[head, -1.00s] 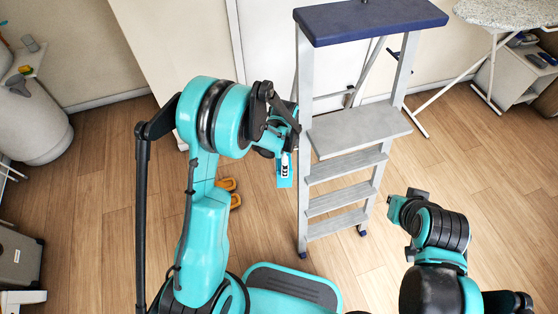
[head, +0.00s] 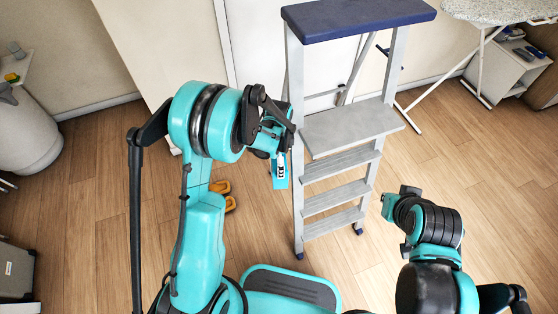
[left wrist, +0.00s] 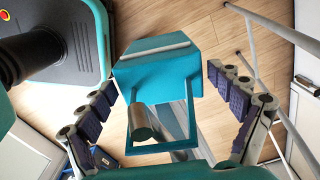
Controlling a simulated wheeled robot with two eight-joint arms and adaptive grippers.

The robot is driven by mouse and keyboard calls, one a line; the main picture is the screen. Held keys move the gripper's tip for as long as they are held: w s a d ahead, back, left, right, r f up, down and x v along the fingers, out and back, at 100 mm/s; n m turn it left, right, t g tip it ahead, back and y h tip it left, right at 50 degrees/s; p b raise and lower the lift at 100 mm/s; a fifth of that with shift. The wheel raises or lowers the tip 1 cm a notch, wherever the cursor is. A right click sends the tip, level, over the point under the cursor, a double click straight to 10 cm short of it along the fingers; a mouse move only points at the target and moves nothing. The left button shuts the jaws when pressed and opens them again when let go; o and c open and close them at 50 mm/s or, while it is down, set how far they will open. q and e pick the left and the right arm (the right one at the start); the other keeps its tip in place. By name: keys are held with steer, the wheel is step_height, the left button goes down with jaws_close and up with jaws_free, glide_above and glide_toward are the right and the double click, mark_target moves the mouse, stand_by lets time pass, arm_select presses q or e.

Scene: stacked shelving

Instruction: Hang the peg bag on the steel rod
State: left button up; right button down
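The peg bag is a teal box-like bag (left wrist: 156,76) with a rectangular teal loop in the left wrist view. The steel rod (left wrist: 145,122), a short grey cylinder, shows its end inside the loop; whether the loop rests on it I cannot tell. My left gripper (left wrist: 160,107) is open, its dark-padded fingers wide apart on either side of the bag and clear of it. In the head view the bag (head: 281,177), with a white label, hangs below my left gripper (head: 277,140) beside the ladder's left rail; the rod is hidden there. My right gripper (head: 396,210) is low at right, fingers unclear.
A stepladder (head: 345,130) with a blue top stands right of my left gripper. Orange items (head: 222,196) lie on the floor. An ironing board (head: 500,12) and a white cabinet (head: 502,78) stand at back right.

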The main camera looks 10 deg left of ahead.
stand_by(0.3)
arm_select(q)
step_height(320, 180, up, 12)
stand_by(0.5)
steer(key=shift+r, duration=0.1)
steer(key=s+a+r+n+t, duration=0.2)
steer(key=s+r+n+t, duration=0.1)
steer(key=s+n, duration=0.4)
steer(key=s+a+r+n+t, duration=0.2)
steer(key=s+r+n+t, duration=0.2)
steer(key=s, duration=0.7)
step_height(320, 180, up, 3)
steer(key=n, duration=0.3)
steer(key=shift+f, duration=0.2)
